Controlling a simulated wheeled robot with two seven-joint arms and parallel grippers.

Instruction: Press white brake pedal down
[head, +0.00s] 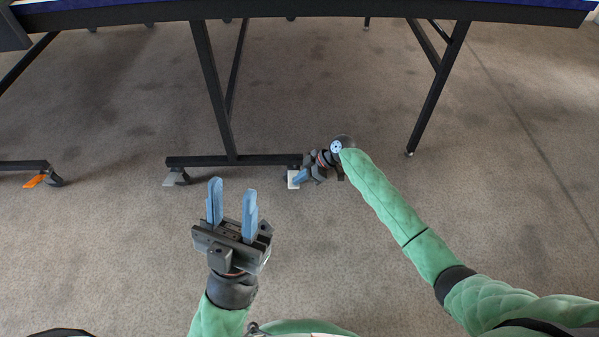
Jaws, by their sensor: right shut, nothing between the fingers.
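The white brake pedal (292,180) is low at the caster on the right end of the table's black foot bar, and part of it is hidden by my right gripper. My left gripper (232,190) is open and empty, held above the floor to the left and nearer me.
The folding table (300,12) spans the top, with black legs below it. A grey pedal (176,180) sits at the bar's left end. An orange pedal (36,181) is on another bar at far left. The grey carpet (520,190) is clear at right.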

